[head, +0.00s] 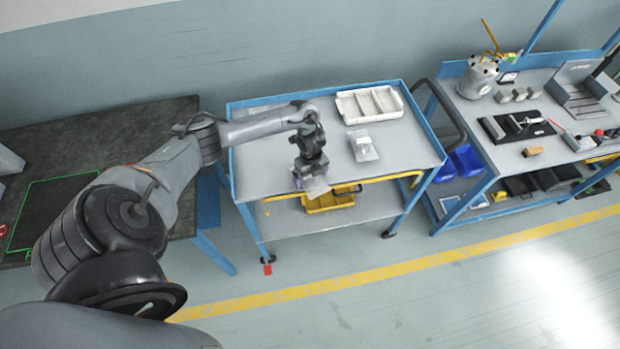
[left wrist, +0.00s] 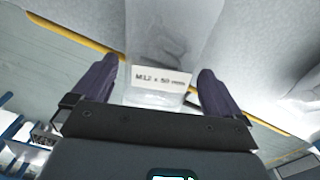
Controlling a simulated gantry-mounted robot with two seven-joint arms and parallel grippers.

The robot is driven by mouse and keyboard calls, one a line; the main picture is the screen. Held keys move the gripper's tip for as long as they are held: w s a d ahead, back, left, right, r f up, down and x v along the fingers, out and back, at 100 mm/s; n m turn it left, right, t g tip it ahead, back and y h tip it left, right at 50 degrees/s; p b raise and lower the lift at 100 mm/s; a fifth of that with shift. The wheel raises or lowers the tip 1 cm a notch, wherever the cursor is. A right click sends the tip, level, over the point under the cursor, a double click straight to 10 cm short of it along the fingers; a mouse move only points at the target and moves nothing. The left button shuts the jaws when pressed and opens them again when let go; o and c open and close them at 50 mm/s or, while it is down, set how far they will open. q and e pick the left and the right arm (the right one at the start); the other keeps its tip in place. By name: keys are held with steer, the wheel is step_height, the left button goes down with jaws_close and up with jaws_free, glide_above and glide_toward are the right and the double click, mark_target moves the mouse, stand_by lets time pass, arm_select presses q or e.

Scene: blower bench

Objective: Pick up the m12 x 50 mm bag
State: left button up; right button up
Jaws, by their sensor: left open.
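The M12 x 50 mm bag (left wrist: 160,82) is a clear bag with a white printed label, seen between my left gripper's two fingers in the left wrist view. In the head view the bag (head: 317,187) lies at the front edge of the blue-framed cart, partly hidden under the gripper. My left gripper (head: 311,172) is open above and around the bag; its dark fingers also show in the left wrist view (left wrist: 150,88), one on each side of the label. I cannot tell whether they touch the bag. My right gripper is not in view.
The cart top (head: 260,150) also bears a white divided tray (head: 369,104) at the back and another clear bag (head: 362,146) right of the gripper. A yellow bin (head: 328,201) sits on the lower shelf. A workbench with tools (head: 520,150) stands to the right.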

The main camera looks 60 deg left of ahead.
arm_select(q)
steer(key=shift+f, duration=0.75)
steer(key=c, duration=1)
steer(key=shift+c, duration=0.8)
steer(key=shift+r, duration=0.2)
